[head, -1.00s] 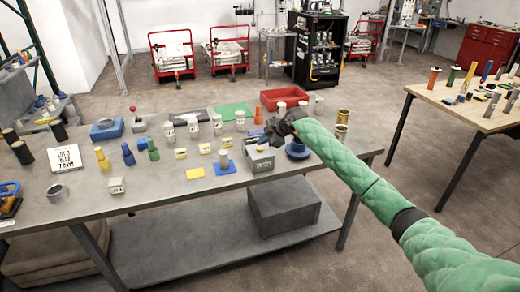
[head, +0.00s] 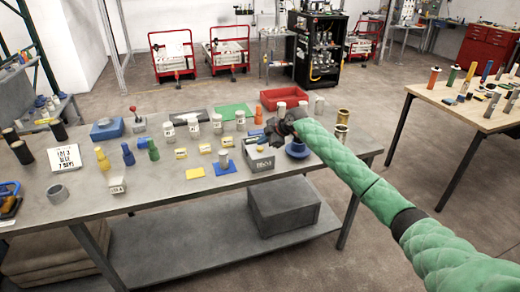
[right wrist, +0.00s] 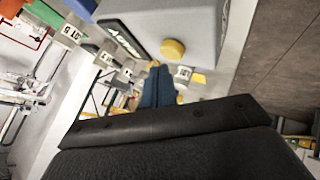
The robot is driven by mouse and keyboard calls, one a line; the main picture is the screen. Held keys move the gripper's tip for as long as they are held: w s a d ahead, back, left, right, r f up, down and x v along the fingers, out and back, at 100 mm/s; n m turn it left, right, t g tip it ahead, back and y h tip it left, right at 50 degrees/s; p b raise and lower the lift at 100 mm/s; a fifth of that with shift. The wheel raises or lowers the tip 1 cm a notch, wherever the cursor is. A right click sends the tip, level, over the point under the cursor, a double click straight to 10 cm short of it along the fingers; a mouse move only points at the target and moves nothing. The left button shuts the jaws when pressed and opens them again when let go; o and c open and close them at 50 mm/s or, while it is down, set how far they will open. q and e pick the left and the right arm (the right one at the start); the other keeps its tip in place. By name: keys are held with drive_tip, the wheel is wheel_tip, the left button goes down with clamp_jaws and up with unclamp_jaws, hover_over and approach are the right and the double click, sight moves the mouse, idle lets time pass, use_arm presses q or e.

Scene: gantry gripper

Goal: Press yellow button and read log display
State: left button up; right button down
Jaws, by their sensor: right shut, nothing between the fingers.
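A grey box (head: 262,163) with a yellow round button (head: 260,149) on top stands at the right part of the grey table. Dark marks on its front face are too small to read. In the right wrist view the box (right wrist: 160,20) fills the upper middle, with its yellow button (right wrist: 173,49) and a dark panel with pale characters (right wrist: 122,38) that I cannot read. My right gripper (head: 273,131) is just behind and above the button in the head view, apart from it. Its fingers (right wrist: 157,82) are shut and empty, close to the button. My left gripper is not in view.
A blue round piece (head: 297,149) stands right of the box, under my arm. Several white labelled jars (head: 193,127) and small yellow blocks (head: 205,148) stand to the left. A red tray (head: 283,98) lies behind. The table's front edge is fairly clear.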

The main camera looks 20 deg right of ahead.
sight(263, 149)
drive_tip(key=shift+f, duration=0.35)
drive_tip(key=shift+f+b, duration=0.5)
drive_tip(key=shift+f, duration=0.05)
idle(0.8)
drive_tip(key=shift+r, duration=0.15)
drive_tip(key=shift+r+p, duration=0.4)
drive_tip(key=shift+r, duration=0.4)
drive_tip(key=shift+r+p, duration=1.05)
drive_tip(key=shift+r, duration=1.5)
